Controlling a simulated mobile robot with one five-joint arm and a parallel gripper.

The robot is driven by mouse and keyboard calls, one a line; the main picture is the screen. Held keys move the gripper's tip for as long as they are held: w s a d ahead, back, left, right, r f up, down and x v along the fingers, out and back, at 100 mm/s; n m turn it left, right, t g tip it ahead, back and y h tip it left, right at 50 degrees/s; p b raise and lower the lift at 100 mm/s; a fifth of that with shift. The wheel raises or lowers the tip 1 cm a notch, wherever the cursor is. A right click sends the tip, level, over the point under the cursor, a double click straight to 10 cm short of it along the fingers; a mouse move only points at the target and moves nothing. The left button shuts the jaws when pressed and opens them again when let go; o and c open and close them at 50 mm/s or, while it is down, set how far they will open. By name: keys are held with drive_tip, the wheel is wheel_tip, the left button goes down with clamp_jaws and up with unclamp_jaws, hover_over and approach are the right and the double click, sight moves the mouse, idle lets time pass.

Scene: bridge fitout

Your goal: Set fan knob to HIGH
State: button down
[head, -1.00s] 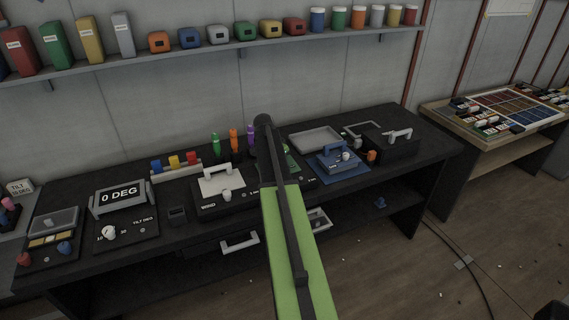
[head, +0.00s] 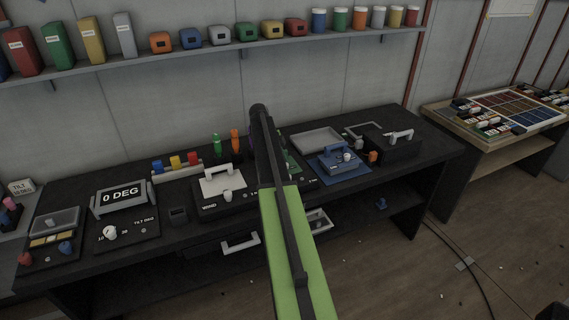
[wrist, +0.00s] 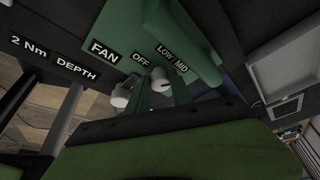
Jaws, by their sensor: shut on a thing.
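The green fan panel (wrist: 118,32) shows in the wrist view with the words FAN, OFF, LOW and MID. No HIGH label can be seen. A pale fan knob (wrist: 160,77) stands just below the OFF label. My gripper (wrist: 158,92) is at the panel and shut on this knob. A second pale rounded piece (wrist: 120,96) shows just left of it; I cannot tell if it is part of the same knob. The knob's pointer direction is unclear. In the head view my arm covers the gripper and most of the fan panel.
A black panel marked 2 Nm and DEPTH (wrist: 52,58) lies left of the fan panel. On the bench are a panel with a white plate (head: 221,183), a grey tray (head: 316,140) and a blue box (head: 340,160). A shelf (head: 225,49) runs above.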

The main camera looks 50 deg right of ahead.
drive_tip(key=m, duration=0.2)
drive_tip(key=m+y, duration=0.1)
drive_tip(key=m, duration=0.1)
drive_tip(key=shift+w+d+g+y, duration=0.1)
drive_tip(key=shift+d+g+y, duration=0.05)
drive_tip(key=shift+g+y, duration=0.2)
drive_tip(key=shift+m+y, duration=0.35)
drive_tip(key=shift+m, duration=0.95)
drive_tip(key=c, duration=1.1)
unclamp_jaws()
drive_tip(key=shift+c, duration=0.2)
